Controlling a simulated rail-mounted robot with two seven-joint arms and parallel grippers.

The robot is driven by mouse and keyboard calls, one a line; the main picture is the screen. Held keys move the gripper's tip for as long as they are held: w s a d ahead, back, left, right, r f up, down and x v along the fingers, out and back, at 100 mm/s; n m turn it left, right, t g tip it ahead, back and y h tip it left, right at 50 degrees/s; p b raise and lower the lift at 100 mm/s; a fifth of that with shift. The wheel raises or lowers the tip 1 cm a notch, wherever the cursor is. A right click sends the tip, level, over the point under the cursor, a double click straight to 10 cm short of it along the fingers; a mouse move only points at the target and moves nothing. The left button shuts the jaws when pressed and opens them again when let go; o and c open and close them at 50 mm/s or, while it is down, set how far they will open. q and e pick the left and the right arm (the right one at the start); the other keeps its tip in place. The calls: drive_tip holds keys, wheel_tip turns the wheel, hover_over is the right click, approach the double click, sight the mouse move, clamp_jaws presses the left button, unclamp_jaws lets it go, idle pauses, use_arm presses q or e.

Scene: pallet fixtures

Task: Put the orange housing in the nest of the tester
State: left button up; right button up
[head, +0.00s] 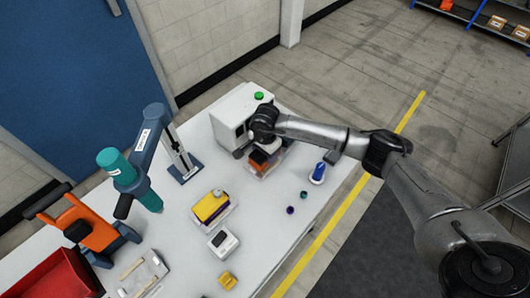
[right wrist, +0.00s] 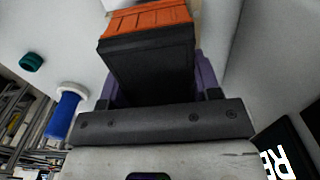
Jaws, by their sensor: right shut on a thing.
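The orange housing (head: 260,157) is at the front of the white tester (head: 232,116), which has a green button on top. My right gripper (head: 254,150) is shut on the housing. In the right wrist view the housing (right wrist: 150,20) has an orange part and a black part, between the purple fingers of my right gripper (right wrist: 155,75). A pale base (head: 268,173) shows under and beside the housing; the nest is mostly hidden, and I cannot tell whether the housing is seated. My left gripper is not in view.
A blue and white bottle (head: 318,173) stands right of the tester, with small dark round pieces (head: 297,203) nearby. A yellow block on a base (head: 211,206), a white device (head: 223,242) and a blue-teal stand (head: 140,165) are to the left. The table's right front is mostly clear.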

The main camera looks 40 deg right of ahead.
use_arm(q)
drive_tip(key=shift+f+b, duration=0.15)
drive_tip(key=shift+b, duration=0.2)
use_arm(e)
drive_tip(key=shift+f, duration=0.35)
drive_tip(key=o, duration=1.1)
drive_tip(key=shift+c, duration=0.2)
use_arm(q)
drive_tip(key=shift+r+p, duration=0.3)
drive_tip(key=shift+p, duration=0.25)
use_arm(e)
drive_tip(key=shift+r, duration=0.8)
wheel_tip(320, 180, up, 6)
drive_tip(key=p, duration=0.4)
drive_tip(key=shift+r, duration=0.25)
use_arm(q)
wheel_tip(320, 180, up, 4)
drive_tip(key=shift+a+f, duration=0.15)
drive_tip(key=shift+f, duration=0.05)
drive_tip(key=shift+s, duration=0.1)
